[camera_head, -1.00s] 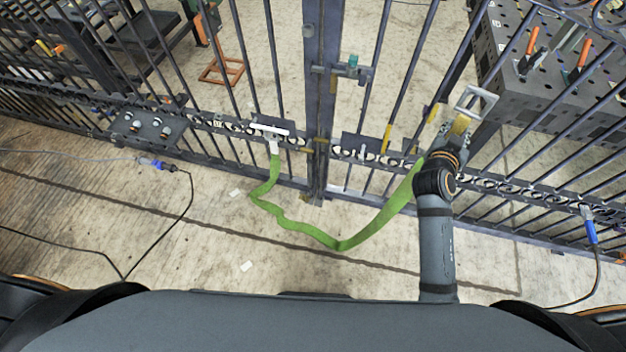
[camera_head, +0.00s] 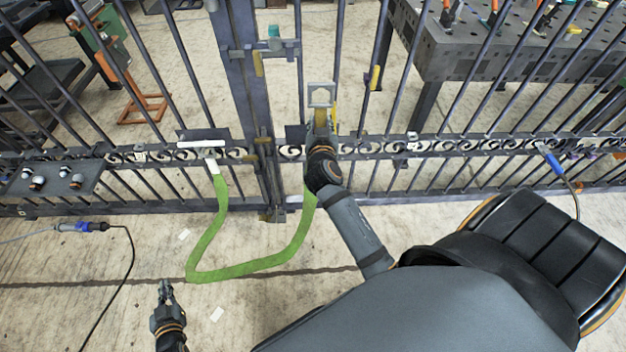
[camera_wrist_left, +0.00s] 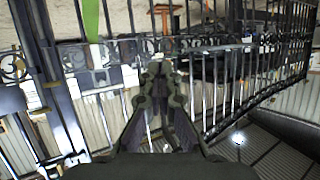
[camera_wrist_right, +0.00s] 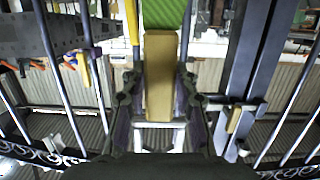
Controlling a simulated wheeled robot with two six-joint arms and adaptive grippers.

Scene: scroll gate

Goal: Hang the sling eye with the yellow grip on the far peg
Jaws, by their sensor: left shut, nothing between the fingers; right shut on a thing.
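The green sling (camera_head: 238,268) hangs in a loop in front of the barred gate. Its left end has a white piece (camera_head: 213,166) below a white bar (camera_head: 203,144) on the gate. My right gripper (camera_head: 321,122) is shut on the yellow grip (camera_wrist_right: 159,78) at the other end, and a pale square eye (camera_head: 321,94) stands beyond the fingers. It is at the gate bars right of the central post; contact with a peg cannot be told. My left gripper (camera_head: 165,290) is shut and empty, low in front of the sling. Which part is the far peg is unclear.
The gate's central post (camera_head: 245,90) carries a latch (camera_head: 275,48). A yellow-handled piece (camera_head: 376,77) is on a bar to the right. A perforated workbench (camera_head: 480,45) stands behind the gate. A cable with a blue connector (camera_head: 85,227) lies at left.

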